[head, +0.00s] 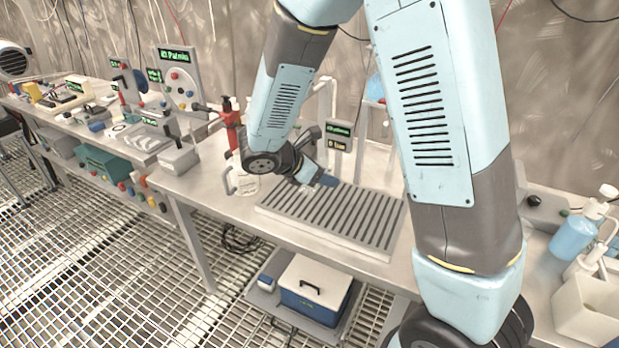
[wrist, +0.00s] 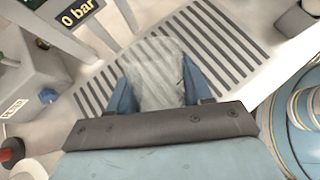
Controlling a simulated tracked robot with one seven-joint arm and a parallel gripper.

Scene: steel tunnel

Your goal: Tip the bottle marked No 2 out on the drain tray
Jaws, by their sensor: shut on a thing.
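My gripper (head: 318,178) reaches in over the left back part of the ribbed grey drain tray (head: 345,222) on the bench. In the wrist view its two blue fingers are shut on a pale, translucent bottle (wrist: 154,80). The tray's dark slots (wrist: 222,45) lie behind the bottle there. In the head view the held bottle is mostly hidden by the gripper. I cannot read any number on it, nor tell its exact tilt or whether liquid is leaving it. A white jug-like container (head: 241,180) stands left of the tray, partly behind my arm.
A small "0 bar" display (head: 338,136) stands behind the tray. A blue-and-white cooler (head: 313,290) sits below the bench.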

